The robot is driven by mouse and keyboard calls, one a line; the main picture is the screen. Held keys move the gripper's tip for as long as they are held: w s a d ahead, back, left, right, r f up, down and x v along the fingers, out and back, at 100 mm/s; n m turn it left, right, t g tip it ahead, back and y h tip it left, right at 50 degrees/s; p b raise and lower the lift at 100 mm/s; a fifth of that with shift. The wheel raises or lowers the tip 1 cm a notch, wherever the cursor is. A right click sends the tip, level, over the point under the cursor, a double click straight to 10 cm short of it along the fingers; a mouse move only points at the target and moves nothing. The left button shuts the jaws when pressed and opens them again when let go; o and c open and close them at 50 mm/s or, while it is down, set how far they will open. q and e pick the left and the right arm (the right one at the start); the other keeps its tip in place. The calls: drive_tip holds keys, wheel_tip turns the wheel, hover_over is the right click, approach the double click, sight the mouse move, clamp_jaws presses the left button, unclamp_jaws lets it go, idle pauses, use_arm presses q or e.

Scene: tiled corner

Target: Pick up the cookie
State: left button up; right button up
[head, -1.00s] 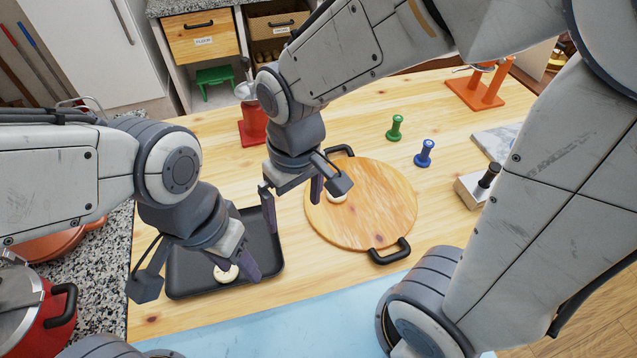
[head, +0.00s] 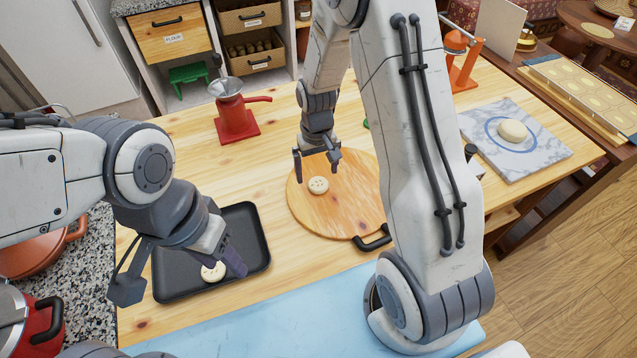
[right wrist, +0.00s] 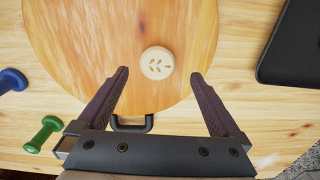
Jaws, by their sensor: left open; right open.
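A round pale cookie (head: 318,185) with small dark marks lies on the round wooden board (head: 340,217). In the right wrist view the cookie (right wrist: 157,62) is just beyond the fingertips, roughly midway between them. My right gripper (head: 317,165) is open and empty beside the cookie, on its far side in the head view; the fingers (right wrist: 160,74) are spread wide. A second cookie (head: 211,272) lies on the black tray (head: 248,226). My left gripper (head: 230,262) is open over the tray, beside that cookie and partly covering it.
A red grinder (head: 236,122) stands behind the tray. A marble slab (head: 548,158) with a pale round piece (head: 512,131) lies to the right. The board has black handles (head: 372,240).

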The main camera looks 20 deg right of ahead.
sight(318, 184)
drive_tip(key=shift+w+d+f+p, duration=0.15)
drive_tip(key=shift+f+p, duration=0.5)
drive_tip(key=shift+f, duration=1.6)
drive_tip(key=c, duration=1.3)
drive_tip(key=shift+c, duration=0.4)
drive_tip(key=shift+r, duration=0.15)
